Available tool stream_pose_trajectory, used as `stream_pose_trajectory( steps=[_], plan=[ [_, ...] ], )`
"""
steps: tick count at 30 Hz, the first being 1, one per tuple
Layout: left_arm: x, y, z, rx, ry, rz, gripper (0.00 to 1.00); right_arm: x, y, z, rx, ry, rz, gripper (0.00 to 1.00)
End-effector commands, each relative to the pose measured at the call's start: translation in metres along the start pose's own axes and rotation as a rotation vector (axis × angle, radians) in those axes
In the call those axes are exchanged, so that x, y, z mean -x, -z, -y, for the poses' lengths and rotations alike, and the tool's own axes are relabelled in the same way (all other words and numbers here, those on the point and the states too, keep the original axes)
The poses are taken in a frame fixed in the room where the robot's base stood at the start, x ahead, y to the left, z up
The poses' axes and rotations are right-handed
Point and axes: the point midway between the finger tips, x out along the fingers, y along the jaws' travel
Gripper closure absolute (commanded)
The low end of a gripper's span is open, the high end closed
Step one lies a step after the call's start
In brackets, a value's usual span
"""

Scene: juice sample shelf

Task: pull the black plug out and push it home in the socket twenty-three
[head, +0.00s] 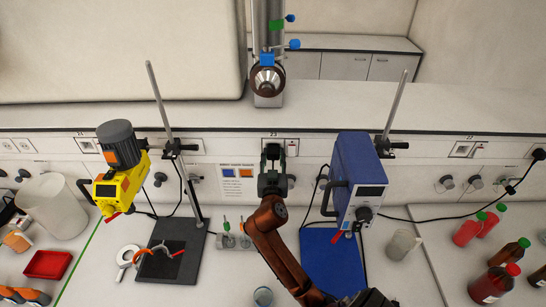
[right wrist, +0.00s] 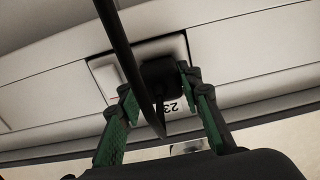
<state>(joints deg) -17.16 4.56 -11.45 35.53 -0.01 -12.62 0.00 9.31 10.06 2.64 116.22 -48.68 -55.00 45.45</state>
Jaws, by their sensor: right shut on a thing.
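My right gripper (head: 272,158) is at the wall panel, in front of the socket marked 23 (head: 291,146). In the right wrist view my right gripper (right wrist: 160,98) has its green-lined fingers on either side of the black plug (right wrist: 158,78), shut on it. The plug is against the white socket plate (right wrist: 105,75), over the label 23, which reads upside down there. I cannot tell how deep the plug sits. Its black cable (right wrist: 122,55) crosses in front of the plug. My left gripper is not in view.
A yellow stirrer (head: 122,185) on a stand is to the left and a blue device (head: 358,180) is close on the right. Another socket (head: 462,149) is farther right, with a black cable (head: 440,219) below it. Bottles (head: 492,284) stand at the right.

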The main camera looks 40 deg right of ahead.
Motion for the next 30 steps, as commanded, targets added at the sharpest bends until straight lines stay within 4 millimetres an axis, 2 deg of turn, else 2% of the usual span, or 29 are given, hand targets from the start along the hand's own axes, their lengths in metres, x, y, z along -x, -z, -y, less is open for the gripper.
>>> stream_pose_trajectory(
  steps=[27, 28, 30],
  plan=[
    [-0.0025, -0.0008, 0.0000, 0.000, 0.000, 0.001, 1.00, -0.0064, 0.0009, 0.0001, 0.000, 0.001, -0.002, 1.00],
    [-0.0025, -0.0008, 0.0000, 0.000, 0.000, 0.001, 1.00, -0.0064, 0.0011, 0.0001, 0.000, 0.001, -0.002, 0.67],
    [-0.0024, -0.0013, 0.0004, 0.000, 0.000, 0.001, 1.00, -0.0064, 0.0013, 0.0000, 0.000, 0.000, -0.002, 0.62]
  ],
)
